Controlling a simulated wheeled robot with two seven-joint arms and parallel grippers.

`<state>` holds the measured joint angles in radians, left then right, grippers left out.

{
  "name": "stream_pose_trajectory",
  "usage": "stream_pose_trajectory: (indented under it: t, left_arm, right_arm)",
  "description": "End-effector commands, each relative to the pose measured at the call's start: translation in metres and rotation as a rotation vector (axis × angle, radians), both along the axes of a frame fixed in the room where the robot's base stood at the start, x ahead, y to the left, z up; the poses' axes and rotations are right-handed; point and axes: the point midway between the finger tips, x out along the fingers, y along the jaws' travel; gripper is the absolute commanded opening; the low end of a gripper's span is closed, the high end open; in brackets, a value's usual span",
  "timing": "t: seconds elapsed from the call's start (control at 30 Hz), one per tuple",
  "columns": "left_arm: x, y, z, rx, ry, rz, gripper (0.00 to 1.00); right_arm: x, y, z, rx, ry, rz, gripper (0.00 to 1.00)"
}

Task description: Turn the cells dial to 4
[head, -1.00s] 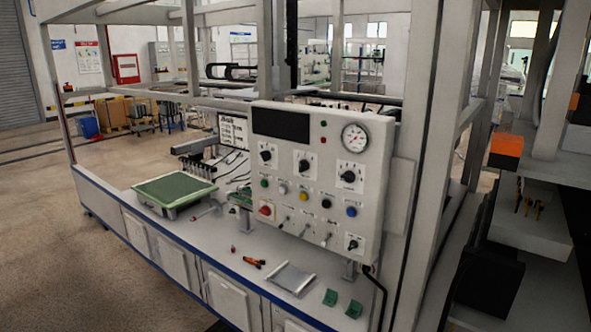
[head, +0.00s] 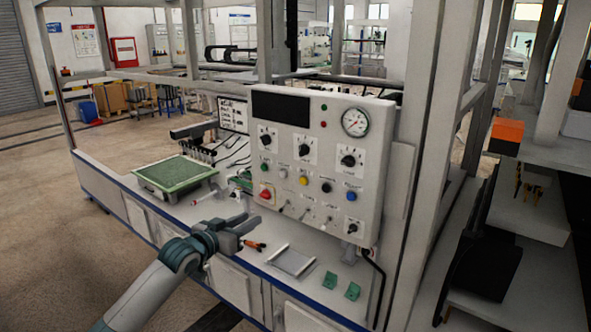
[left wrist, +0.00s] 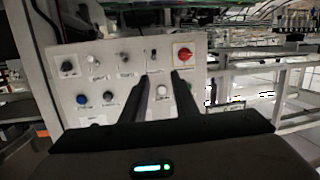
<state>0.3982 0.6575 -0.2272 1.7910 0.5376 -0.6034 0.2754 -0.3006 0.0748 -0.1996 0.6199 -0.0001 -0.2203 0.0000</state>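The light grey control panel (head: 375,190) stands upright on the bench. Three black dials sit in its upper part: a left dial (head: 265,140), a middle dial (head: 304,149) and a right dial (head: 348,159). A fourth dial (head: 351,228) is at the lower right; the left wrist view also shows a dial (left wrist: 68,67). The labels are too small to read, so I cannot tell which is the cells dial. My left gripper (head: 256,226) is open and empty, in front of and below the panel, apart from it. Its two fingers (left wrist: 162,78) point toward the panel. My right gripper is not in view.
A red button (head: 265,193), coloured buttons and small toggles fill the lower panel. A gauge (head: 355,122) is at its upper right. On the bench lie a green mat (head: 175,172), an orange-handled tool (head: 254,245), a metal tray (head: 291,261) and green blocks (head: 330,280).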

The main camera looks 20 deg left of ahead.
Motion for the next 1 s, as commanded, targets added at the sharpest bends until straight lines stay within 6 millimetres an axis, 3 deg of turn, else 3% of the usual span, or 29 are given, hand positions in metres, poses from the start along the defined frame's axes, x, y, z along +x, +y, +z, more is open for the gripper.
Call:
stream_pose_trajectory:
  t: [0.03, 0.1, 0.2, 0.3, 0.43, 0.73, 1.0]
  left_arm:
    - [-0.004, -0.009, 0.046, 0.003, -0.053, -0.031, 0.27]
    - [-0.014, -0.020, 0.091, 0.003, -0.100, -0.068, 0.27]
    - [-0.028, -0.034, 0.135, 0.006, -0.147, -0.110, 0.27]
    - [-0.037, -0.042, 0.160, 0.010, -0.174, -0.134, 0.27]
    - [-0.042, -0.046, 0.169, 0.011, -0.184, -0.145, 0.27]
    - [-0.041, -0.045, 0.169, 0.010, -0.184, -0.144, 0.27]
    - [-0.028, -0.049, 0.170, 0.008, -0.183, -0.143, 0.27]
  right_arm:
    - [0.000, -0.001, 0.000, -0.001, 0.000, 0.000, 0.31]
    - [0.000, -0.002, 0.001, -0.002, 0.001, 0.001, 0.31]
    - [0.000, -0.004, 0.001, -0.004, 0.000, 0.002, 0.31]
    - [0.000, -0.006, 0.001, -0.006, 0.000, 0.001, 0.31]
    - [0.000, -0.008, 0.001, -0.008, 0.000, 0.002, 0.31]
    - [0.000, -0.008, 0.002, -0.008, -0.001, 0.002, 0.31]
    - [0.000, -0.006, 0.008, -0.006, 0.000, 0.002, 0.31]
